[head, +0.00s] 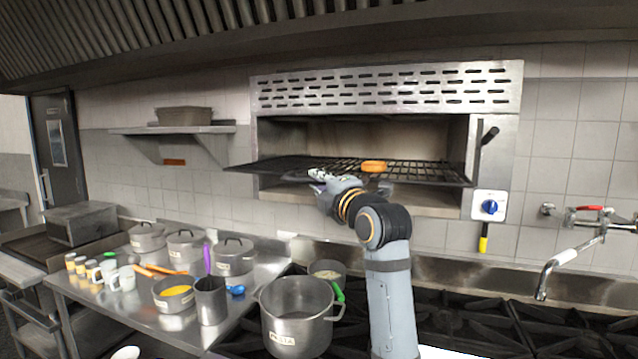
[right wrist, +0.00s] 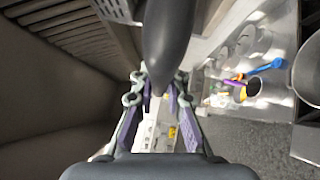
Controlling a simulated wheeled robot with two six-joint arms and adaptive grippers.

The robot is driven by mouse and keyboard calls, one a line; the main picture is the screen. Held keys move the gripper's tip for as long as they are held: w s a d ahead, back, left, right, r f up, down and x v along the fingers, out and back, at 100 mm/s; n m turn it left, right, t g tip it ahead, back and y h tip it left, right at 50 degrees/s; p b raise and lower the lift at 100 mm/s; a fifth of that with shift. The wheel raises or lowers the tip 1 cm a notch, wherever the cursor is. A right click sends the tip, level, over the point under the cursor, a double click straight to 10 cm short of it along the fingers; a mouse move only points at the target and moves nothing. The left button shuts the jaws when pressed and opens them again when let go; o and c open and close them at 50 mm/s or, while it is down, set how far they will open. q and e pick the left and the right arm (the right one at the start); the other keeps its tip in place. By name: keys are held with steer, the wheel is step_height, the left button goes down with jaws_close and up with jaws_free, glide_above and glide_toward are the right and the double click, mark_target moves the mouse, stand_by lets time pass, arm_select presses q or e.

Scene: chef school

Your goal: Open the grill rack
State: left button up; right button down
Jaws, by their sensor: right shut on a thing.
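The grill rack (head: 430,172) is a black wire grid in the steel grill on the back wall. In the head view its front part sticks out of the grill opening. An orange-brown food piece (head: 374,166) lies on it. My right gripper (head: 318,180) is at the rack's front edge, left of the middle. In the right wrist view, its purple-padded fingers (right wrist: 158,88) are closed about the end of a dark rounded bar (right wrist: 168,45), seemingly the rack's handle. The exact contact is partly hidden. My left gripper is not in view.
The grill housing (head: 390,90) has a blue knob (head: 490,207) and a black lever (head: 488,136) at its right. A large pot (head: 297,320) and black hob grates (head: 480,320) lie below. A steel table at left holds several pots and jars. A tap (head: 560,260) is at right.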

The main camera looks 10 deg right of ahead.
steer(key=c, duration=1.3)
jaws_free()
steer(key=shift+d, duration=0.15)
steer(key=shift+c, duration=0.2)
steer(key=v, duration=1.2)
steer(key=shift+f, duration=0.1)
